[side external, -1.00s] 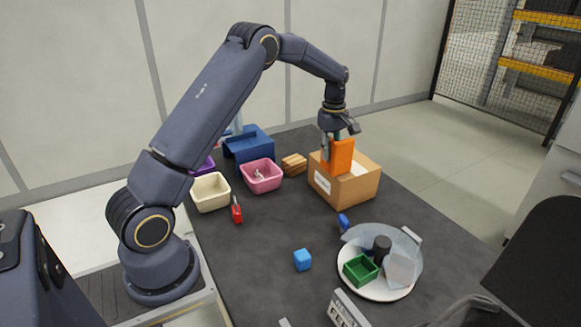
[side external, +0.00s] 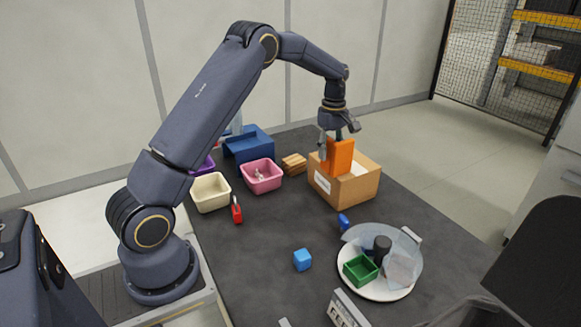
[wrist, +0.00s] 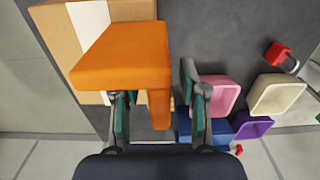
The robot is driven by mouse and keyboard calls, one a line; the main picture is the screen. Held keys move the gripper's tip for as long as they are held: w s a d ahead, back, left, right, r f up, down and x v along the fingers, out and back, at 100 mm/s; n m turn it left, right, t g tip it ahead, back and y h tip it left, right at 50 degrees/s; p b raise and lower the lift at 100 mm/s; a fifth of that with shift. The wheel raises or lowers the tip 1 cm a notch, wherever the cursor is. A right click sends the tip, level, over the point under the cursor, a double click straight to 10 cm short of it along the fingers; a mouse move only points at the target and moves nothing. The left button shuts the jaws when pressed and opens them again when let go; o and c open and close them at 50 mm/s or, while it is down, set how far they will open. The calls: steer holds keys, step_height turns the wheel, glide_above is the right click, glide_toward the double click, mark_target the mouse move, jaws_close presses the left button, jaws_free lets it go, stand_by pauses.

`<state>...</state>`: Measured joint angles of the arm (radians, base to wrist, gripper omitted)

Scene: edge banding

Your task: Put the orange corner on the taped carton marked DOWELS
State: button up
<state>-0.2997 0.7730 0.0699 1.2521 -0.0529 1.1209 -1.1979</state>
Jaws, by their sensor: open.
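The orange corner (side external: 340,156) rests on the top rear-left edge of the brown carton (side external: 357,190). The carton has a white label on its side, too small to read. In the wrist view the orange corner (wrist: 120,52) has a broad top plate over the carton (wrist: 55,30) and its white tape strip, with a narrower flange pointing toward me. My gripper (side external: 331,147) is open around that flange, one finger on each side. In the wrist view my gripper (wrist: 158,106) shows a clear gap at the right finger; contact at the left is unclear.
A pink bin (side external: 261,178), cream bin (side external: 210,193), blue holder (side external: 248,145) and wooden blocks (side external: 294,164) stand left of the carton. A red padlock (side external: 237,213), blue cube (side external: 302,260) and loaded white plate (side external: 380,293) are nearer the camera.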

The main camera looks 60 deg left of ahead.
step_height(320, 180, up, 11)
steer(key=s+d+r+m+t, duration=0.3)
steer(key=s+d+r+m, duration=0.65)
steer(key=s+d, duration=0.35)
steer(key=s+d+f+m+t, duration=0.1)
steer(key=s+f+m, duration=0.1)
steer(key=s, duration=0.3)
steer(key=s+d+f+m, duration=0.1)
steer(key=s+d+m, duration=0.1)
steer(key=s, duration=0.4)
steer(key=s+d+f+m+t, duration=0.1)
steer(key=s+f+m, duration=0.1)
steer(key=s+m, duration=0.2)
steer(key=shift+s+d+f+t, duration=0.25)
steer(key=shift+s+f+t, duration=0.1)
steer(key=shift+s, duration=0.35)
